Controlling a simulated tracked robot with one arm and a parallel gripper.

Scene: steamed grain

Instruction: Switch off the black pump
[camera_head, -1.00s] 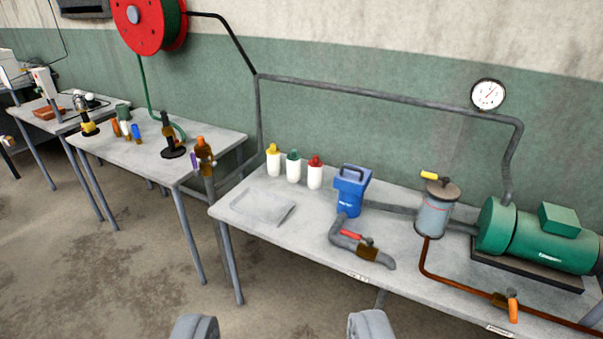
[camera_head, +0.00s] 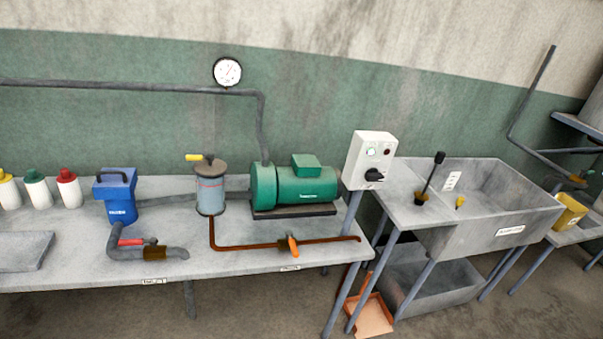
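No black pump is plain in view. A green motor pump (camera_head: 305,187) sits on a dark base on the long grey table (camera_head: 80,270), with a grey pipe rising from it. Right of it stands a white control box (camera_head: 370,150) with a black rotary knob (camera_head: 374,175) low on its front. Whether either is lit cannot be told. My gripper does not show in the present view.
A grey canister (camera_head: 210,195), a blue container (camera_head: 117,197) and several bottles stand on the table. A copper pipe with an orange valve handle (camera_head: 292,246) runs along its front. A grey sink (camera_head: 500,205) is at the right, with an orange dustpan (camera_head: 372,318) below. A gauge (camera_head: 227,72) is above.

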